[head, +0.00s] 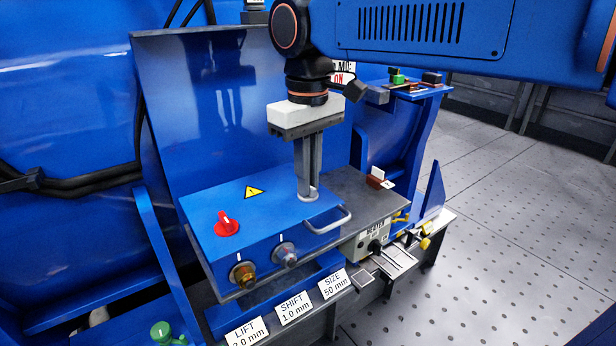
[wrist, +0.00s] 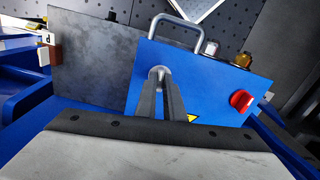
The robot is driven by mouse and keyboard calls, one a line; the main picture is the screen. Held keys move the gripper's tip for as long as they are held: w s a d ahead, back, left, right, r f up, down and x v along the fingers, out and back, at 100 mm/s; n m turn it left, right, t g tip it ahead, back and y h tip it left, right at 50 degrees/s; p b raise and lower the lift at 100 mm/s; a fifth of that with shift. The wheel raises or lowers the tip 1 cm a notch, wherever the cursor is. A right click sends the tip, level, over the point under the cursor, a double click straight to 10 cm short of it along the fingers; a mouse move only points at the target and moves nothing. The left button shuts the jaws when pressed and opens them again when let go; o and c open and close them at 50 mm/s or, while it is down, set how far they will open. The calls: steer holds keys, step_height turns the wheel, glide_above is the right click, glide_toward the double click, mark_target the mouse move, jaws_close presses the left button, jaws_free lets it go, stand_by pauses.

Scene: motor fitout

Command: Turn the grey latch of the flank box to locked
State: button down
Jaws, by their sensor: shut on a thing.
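The flank box (head: 230,255) is a blue box with a yellow warning triangle and a red knob (head: 226,223) on its top. My gripper (head: 307,188) points down and is shut on the latch. In the wrist view the two fingers (wrist: 161,90) meet at the round grey latch (wrist: 157,71). Which way the latch is turned cannot be told, and no lock marking on it is readable.
A metal handle (head: 328,220) stands out from the box's front edge, beside a brass fitting (head: 243,274) and a grey one (head: 286,254). A tall blue panel (head: 205,110) rises behind. Labels (head: 293,307) line the front.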

steer(key=shift+m, duration=0.7)
steer(key=c, duration=1.9)
jaws_free()
steer(key=shift+o, duration=0.2)
step_height(320, 180, up, 17)
steer(key=shift+r, duration=0.2)
